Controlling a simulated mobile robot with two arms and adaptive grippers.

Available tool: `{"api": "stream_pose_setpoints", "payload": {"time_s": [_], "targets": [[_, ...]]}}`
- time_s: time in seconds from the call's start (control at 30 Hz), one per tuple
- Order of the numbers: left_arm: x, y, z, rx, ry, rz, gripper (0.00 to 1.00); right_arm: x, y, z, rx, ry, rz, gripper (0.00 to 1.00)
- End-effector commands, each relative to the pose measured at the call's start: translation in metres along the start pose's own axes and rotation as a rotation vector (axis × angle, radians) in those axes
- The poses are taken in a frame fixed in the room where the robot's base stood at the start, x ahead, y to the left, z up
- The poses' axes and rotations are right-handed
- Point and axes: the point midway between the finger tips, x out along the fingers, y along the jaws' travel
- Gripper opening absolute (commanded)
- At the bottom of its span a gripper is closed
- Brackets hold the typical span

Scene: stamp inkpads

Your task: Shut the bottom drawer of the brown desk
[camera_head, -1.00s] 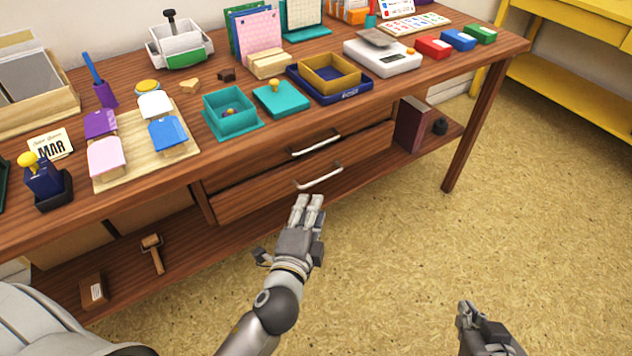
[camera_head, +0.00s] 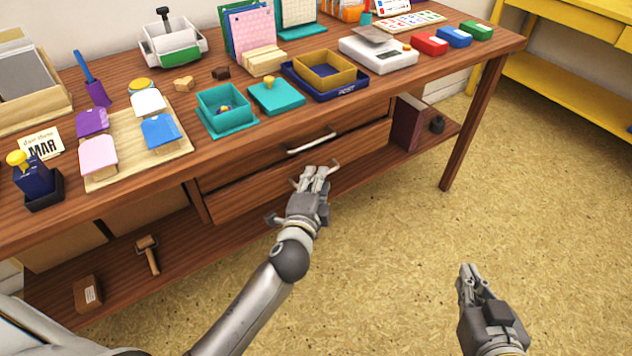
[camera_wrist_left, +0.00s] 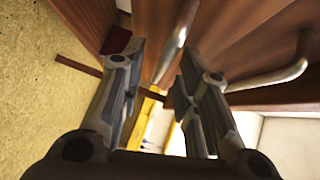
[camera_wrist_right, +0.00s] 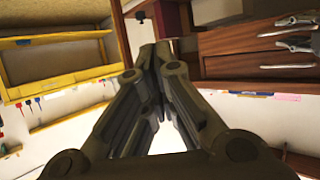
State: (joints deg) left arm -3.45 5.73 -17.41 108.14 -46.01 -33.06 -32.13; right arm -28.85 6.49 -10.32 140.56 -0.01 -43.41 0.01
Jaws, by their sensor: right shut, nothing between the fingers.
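The brown desk (camera_head: 470,120) has two stacked drawers with pale bar handles. The bottom drawer (camera_head: 255,195) has its front below the top drawer; its front seems to stand slightly forward, but how far is unclear. My left gripper (camera_head: 316,172) is at the bottom drawer's handle (camera_head: 336,164), covering its middle. In the left wrist view its fingers are apart, with the bottom handle (camera_wrist_left: 176,42) just beyond and between the fingertips; contact is unclear. My right gripper (camera_head: 467,272) is shut and empty, low over the floor at right, away from the desk.
The top drawer's handle (camera_head: 311,142) lies just above my left gripper. The lower shelf (camera_head: 190,260) carries a hammer-like tool (camera_head: 147,254) and a brown block (camera_head: 88,294). Stationery fills the desktop. The floor (camera_head: 390,260) in front is clear; a yellow table (camera_head: 575,95) stands behind right.

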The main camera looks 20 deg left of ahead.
Motion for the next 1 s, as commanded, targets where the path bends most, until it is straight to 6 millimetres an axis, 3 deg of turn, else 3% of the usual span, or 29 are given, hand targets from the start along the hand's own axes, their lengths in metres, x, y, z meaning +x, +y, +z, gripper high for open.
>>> {"api": "stream_pose_setpoints", "payload": {"time_s": [0.03, 0.23, 0.63, 1.0], "targets": [[0.000, 0.000, 0.000, 0.000, 0.000, 0.000, 0.25, 0.000, 0.000, 0.000, 0.000, 0.000, 0.000, 0.00], [0.000, 0.000, 0.000, 0.000, 0.000, 0.000, 0.00, 0.000, 0.000, 0.000, 0.000, -0.001, 0.000, 0.00], [0.001, -0.001, 0.001, 0.001, -0.001, 0.001, 0.00, -0.001, 0.000, 0.001, 0.000, -0.009, 0.000, 0.00], [0.015, -0.005, 0.016, 0.002, -0.001, 0.001, 0.00, -0.018, 0.007, 0.050, 0.002, -0.267, 0.017, 0.00]]}}
